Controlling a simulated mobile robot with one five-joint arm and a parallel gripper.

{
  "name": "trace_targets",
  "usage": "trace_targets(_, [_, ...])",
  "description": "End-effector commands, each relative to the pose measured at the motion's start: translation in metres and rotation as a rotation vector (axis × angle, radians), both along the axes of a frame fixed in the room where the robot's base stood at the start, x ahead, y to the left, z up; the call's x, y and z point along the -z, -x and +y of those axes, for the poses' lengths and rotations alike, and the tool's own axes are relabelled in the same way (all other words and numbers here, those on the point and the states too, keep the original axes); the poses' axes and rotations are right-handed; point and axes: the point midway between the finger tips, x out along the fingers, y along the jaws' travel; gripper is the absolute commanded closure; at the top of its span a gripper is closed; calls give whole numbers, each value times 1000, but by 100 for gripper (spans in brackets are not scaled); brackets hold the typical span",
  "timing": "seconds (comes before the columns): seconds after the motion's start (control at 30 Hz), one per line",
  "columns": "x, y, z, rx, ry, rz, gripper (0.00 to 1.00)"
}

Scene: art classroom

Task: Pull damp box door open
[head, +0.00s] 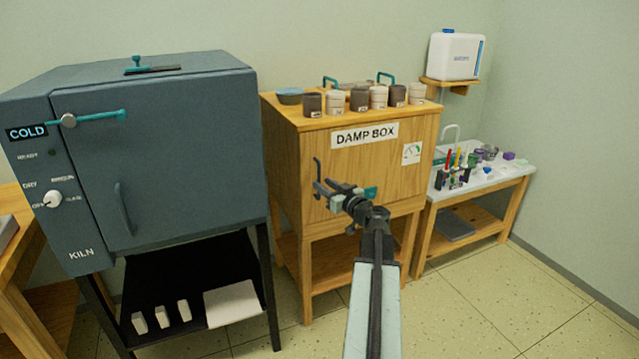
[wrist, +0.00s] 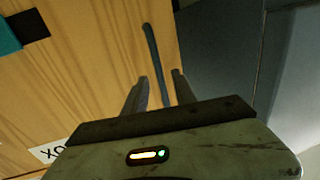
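The wooden damp box (head: 283,128) stands between the kiln and the sink bench, with a "DAMP BOX" label at its top. Its door (head: 375,165) looks closed. The dark vertical door handle (head: 317,170) is at the door's left side. My gripper (head: 322,193) is in front of the handle's lower part. In the wrist view, the handle (wrist: 151,50) runs between the two spread fingers of my gripper (wrist: 159,82), with gaps showing at both sides. Whether a finger touches it cannot be told. A teal latch piece (head: 370,192) sits right of my gripper.
The dark kiln (head: 165,150) stands close on the left, with its own handle (head: 123,208). Several cups (head: 335,103) stand on the box top. A sink bench (head: 480,180) is on the right. The tiled floor (head: 460,300) in front is clear.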

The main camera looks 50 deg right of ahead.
Motion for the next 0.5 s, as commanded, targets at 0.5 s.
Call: trace_targets(0.5, [0, -33, -7, 1, 0, 1, 87])
